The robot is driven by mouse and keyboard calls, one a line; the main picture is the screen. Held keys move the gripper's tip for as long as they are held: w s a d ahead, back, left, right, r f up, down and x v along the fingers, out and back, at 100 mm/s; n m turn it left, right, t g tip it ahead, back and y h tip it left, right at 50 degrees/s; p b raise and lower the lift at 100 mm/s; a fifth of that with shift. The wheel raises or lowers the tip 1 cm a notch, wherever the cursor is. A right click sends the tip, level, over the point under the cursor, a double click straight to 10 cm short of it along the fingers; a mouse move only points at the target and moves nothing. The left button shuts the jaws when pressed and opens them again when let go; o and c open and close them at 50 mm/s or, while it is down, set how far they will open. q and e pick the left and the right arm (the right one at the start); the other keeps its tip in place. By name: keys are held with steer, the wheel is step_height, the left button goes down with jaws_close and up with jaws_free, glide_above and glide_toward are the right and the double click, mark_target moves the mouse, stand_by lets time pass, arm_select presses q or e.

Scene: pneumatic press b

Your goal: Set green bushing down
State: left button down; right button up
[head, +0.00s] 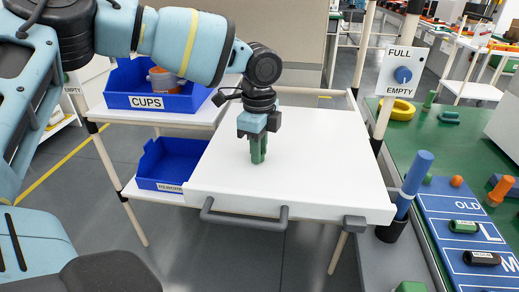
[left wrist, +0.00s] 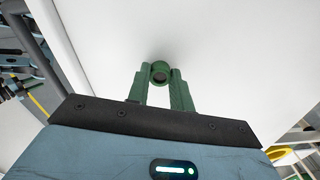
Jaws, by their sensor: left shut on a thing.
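My left gripper (head: 258,152) points down over the white tray table (head: 325,170) in the head view. Its green fingers are shut on the green bushing (left wrist: 160,74), which shows as a ring between the fingertips in the left wrist view. The bushing is close to the white top; I cannot tell whether it touches it. In the head view the bushing is hard to separate from the green fingers. My right gripper is in neither view.
A blue bin labelled CUPS (head: 150,85) and a lower blue bin (head: 172,163) stand at the left. A grey handle (head: 243,221) runs along the table's front edge. A blue cylinder (head: 417,172) and a green bench (head: 455,150) are at the right. The white top around the gripper is clear.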

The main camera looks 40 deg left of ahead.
arm_select(q)
steer(key=shift+f, duration=0.1)
steer(key=c, duration=1.2)
jaws_free()
steer(key=shift+c, duration=0.2)
steer(key=shift+r, duration=0.25)
step_height(320, 180, up, 12)
steer(key=p, duration=0.2)
steer(key=shift+f, duration=0.15)
